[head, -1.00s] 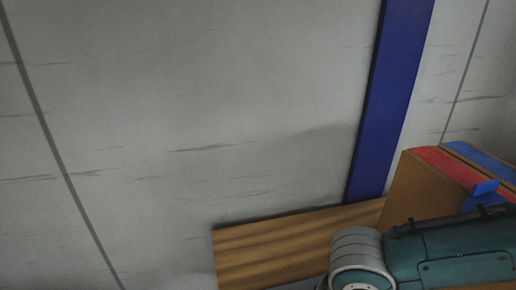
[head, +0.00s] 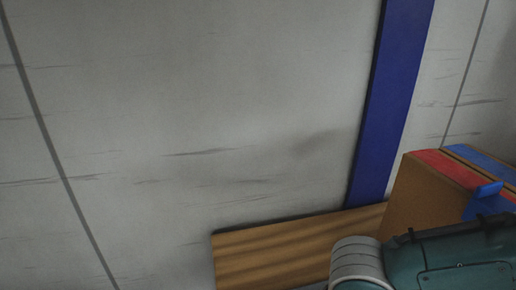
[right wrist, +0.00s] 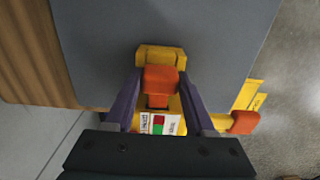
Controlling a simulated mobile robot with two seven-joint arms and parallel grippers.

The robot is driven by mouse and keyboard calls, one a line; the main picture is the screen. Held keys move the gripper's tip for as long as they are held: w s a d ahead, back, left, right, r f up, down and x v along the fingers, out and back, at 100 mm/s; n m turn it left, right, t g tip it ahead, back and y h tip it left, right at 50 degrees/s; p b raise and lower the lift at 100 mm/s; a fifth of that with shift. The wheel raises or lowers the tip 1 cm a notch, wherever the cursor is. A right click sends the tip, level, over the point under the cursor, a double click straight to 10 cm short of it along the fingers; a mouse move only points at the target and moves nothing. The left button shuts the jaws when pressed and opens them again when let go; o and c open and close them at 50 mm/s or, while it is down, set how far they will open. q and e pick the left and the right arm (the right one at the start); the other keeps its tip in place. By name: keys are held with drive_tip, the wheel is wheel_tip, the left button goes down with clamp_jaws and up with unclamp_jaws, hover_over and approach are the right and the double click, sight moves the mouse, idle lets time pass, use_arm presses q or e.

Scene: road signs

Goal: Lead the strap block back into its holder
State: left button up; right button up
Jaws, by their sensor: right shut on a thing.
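In the right wrist view, the two purple fingers of my right gripper (right wrist: 160,88) are closed around an orange and yellow piece (right wrist: 160,79), which looks like the strap block. A yellow part (right wrist: 160,53) lies just beyond the fingertips against a grey surface. I cannot tell whether it belongs to the held piece or to the holder. A white label (right wrist: 160,123) with red and green patches shows between the fingers. A second orange end (right wrist: 243,122) sticks out right of the right finger. The holder cannot be made out for certain. My left gripper is out of view.
A grey panel (right wrist: 215,40) fills the middle of the wrist view, with wood (right wrist: 35,60) at its left. In the head view, a wooden board (head: 275,247), a blue post (head: 385,110) and a brown box (head: 420,195) with red and blue strips stand by the pale wall (head: 180,120).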

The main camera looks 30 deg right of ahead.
drive_tip(key=shift+f, duration=0.1)
drive_tip(key=o, duration=1.1)
drive_tip(key=shift+o, duration=0.2)
